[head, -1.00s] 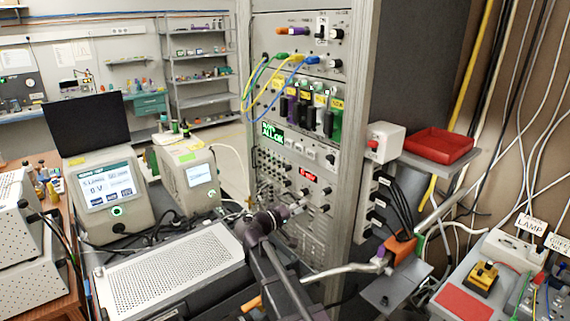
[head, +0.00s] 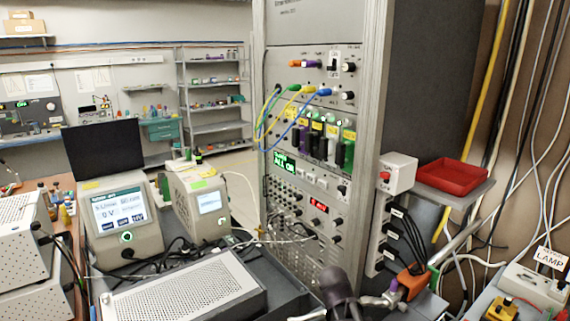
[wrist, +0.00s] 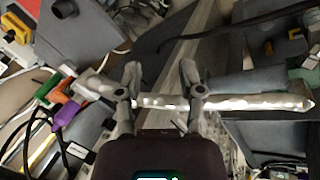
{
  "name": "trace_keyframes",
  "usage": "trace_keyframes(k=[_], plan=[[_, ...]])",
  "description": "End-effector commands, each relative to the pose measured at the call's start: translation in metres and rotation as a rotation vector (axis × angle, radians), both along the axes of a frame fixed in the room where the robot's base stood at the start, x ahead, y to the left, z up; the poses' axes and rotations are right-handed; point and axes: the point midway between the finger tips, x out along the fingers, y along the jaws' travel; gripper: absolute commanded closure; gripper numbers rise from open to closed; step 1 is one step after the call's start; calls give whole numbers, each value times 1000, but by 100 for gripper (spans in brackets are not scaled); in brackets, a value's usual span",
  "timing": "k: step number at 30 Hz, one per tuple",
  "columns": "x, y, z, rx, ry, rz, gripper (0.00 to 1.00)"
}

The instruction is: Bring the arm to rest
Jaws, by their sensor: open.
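My gripper (wrist: 160,72) shows in the wrist view with its two fingers spread apart. It is open, and I see nothing held between the fingertips. A silvery bar (wrist: 240,103) crosses the picture behind the fingers; I cannot tell how far beyond them it lies. In the head view a dark part of my arm (head: 340,290) shows at the bottom centre, in front of the rack's foot.
The tall instrument rack (head: 375,120) stands close at the centre. A red tray (head: 452,177) sits on a shelf to its right. A perforated metal box (head: 190,292) and a screen unit (head: 122,215) stand at left. Cables hang at right. Open floor shows behind at left.

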Motion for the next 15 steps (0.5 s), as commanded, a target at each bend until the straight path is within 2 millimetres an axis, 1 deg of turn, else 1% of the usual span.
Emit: trace_keyframes(k=[1,6,10,15], plan=[[-14,-1,-4,59,19,-8,50],[-40,8,-12,241,67,-18,50],[-51,14,-14,333,85,-19,50],[-56,18,-14,383,94,-18,50]])
